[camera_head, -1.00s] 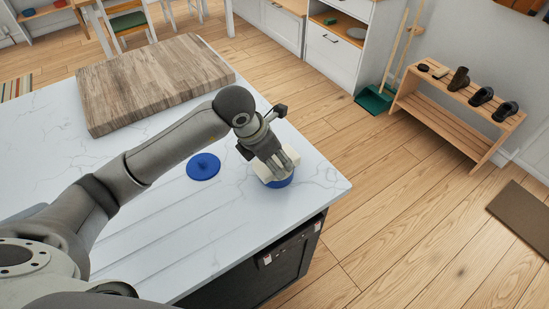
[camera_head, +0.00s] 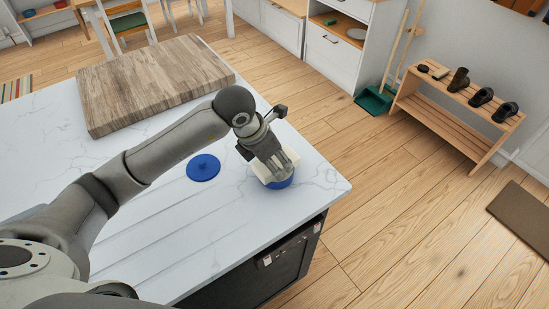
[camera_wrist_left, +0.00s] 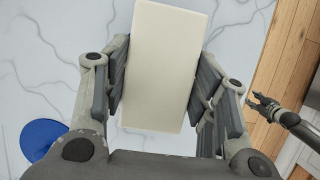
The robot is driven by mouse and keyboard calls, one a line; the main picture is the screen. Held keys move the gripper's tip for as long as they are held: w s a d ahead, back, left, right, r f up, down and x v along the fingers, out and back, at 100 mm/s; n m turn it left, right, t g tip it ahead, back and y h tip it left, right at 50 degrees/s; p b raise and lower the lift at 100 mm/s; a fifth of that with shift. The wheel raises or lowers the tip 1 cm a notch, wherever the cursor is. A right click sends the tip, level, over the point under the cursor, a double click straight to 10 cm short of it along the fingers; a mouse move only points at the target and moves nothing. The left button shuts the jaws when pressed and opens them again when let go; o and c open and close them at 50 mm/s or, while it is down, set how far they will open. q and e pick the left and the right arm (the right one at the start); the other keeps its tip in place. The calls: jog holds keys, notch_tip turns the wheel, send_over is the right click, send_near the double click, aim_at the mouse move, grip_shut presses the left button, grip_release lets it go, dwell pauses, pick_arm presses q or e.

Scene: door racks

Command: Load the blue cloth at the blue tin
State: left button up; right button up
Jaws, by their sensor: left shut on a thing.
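My left gripper (camera_head: 273,163) points down near the counter's right corner. It is shut on a cream block (camera_head: 260,172), which fills the space between its fingers in the left wrist view (camera_wrist_left: 162,65). A blue round container, seemingly the blue tin (camera_head: 281,184), shows just below the block; the block hides its top, so I cannot tell whether they touch. A blue round lid with a small knob (camera_head: 203,167) lies flat to the left, and its edge shows in the left wrist view (camera_wrist_left: 42,138). I see no blue cloth. My right gripper (camera_wrist_left: 264,106) is small in the left wrist view.
The white marble counter (camera_head: 235,232) is clear around the lid and ends close to the right of the tin. A thick wooden board (camera_head: 155,82) lies at the back. A wooden shoe rack (camera_head: 440,120) stands on the floor beyond.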

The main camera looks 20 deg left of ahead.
pick_arm(q)
jog(key=shift+r+p, duration=1.65)
jog(key=shift+r, duration=1.75)
jog(key=shift+f, duration=0.1)
